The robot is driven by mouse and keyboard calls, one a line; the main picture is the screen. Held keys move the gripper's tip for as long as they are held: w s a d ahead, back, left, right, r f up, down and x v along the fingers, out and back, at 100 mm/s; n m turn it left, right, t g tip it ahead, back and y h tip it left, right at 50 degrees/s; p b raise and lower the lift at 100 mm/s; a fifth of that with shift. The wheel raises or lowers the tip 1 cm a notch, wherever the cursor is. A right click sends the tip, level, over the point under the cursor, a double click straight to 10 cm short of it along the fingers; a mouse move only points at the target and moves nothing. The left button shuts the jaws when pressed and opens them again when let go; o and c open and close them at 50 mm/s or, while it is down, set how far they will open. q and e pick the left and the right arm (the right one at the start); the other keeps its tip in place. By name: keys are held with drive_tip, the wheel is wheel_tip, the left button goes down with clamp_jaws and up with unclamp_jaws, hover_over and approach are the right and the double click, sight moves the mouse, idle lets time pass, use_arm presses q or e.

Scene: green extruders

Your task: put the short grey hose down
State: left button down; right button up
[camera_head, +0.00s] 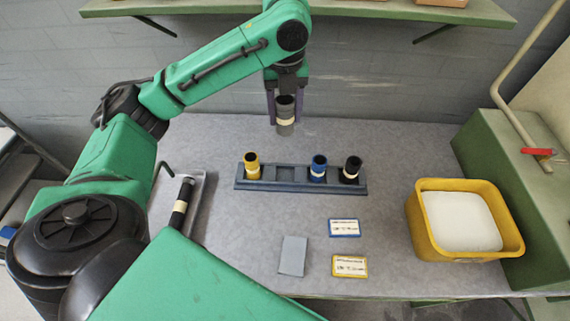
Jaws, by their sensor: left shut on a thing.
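My left gripper (285,92) is at the back of the table, pointing down, and is shut on the short grey hose (286,128). The hose is a dark-topped grey tube with a pale band, held upright behind the rack, apparently above the table. The dark blue rack (243,184) stands mid-table. It holds a yellow hose (252,168), a blue hose (319,165) and a black hose (351,167), all upright. The slot (287,173) between yellow and blue is empty. My right gripper is out of view.
A tray (198,190) at the left holds a black tube with a pale band (182,200). A yellow bin (424,229) with white contents stands at the right. A grey cloth (293,255) and two labelled cards (344,228) (350,266) lie in front. Table behind the rack is clear.

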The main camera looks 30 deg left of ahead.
use_arm(q)
wheel_tip(320, 180, down, 19)
drive_tip(key=shift+f+m, duration=0.15)
drive_tip(key=shift+m, duration=1.05)
drive_tip(key=shift+f, duration=0.35)
drive_tip(key=shift+f, duration=0.1)
drive_tip(key=shift+c, duration=1.4)
unclamp_jaws()
